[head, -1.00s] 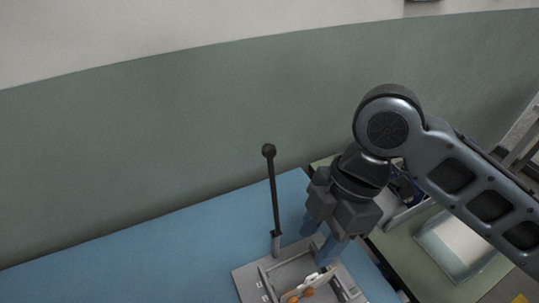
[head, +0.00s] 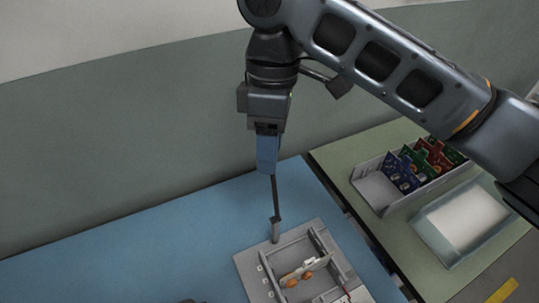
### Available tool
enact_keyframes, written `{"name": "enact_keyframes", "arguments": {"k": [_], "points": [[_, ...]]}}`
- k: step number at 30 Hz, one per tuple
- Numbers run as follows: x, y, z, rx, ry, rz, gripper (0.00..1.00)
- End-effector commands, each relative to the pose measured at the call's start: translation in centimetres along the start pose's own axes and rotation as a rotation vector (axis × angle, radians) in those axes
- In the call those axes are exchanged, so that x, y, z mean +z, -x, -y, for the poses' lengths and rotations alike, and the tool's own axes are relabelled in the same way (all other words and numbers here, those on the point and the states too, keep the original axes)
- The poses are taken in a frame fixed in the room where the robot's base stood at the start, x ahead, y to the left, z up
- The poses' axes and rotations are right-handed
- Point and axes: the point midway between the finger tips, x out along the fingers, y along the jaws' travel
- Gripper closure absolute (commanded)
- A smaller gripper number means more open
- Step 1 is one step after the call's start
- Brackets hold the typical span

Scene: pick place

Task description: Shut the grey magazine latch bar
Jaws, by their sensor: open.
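The grey magazine (head: 258,272) lies on the blue table top, cut off by the bottom edge of the head view. The latch bar, a thin dark rod (head: 276,197), stands nearly upright from a grey pivot block (head: 277,232) at the magazine's back left corner. My gripper (head: 268,172) points down at the rod's upper end, its blue fingers overlapping it in the picture. The rod's ball top is hidden behind the gripper. The fingers are seen edge-on; the gripper is open, and I cannot tell whether it touches the rod.
Inside the magazine lies a pale part with orange pieces (head: 306,276). On the green table to the right stand a grey rack (head: 373,191) of coloured boards and a pale tray (head: 445,251). Blue table (head: 130,250) left of the magazine is largely clear.

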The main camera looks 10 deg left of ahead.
Motion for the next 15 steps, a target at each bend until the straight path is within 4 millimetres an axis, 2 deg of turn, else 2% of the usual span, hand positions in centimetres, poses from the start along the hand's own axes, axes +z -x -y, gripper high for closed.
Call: {"name": "enact_keyframes", "arguments": {"k": [6,15], "points": [[0.1,-2.2,0.0,-0.002,0.0,0.001,0.53],[0.0,-2.7,0.0,0.0,0.001,0.0,0.53]]}}
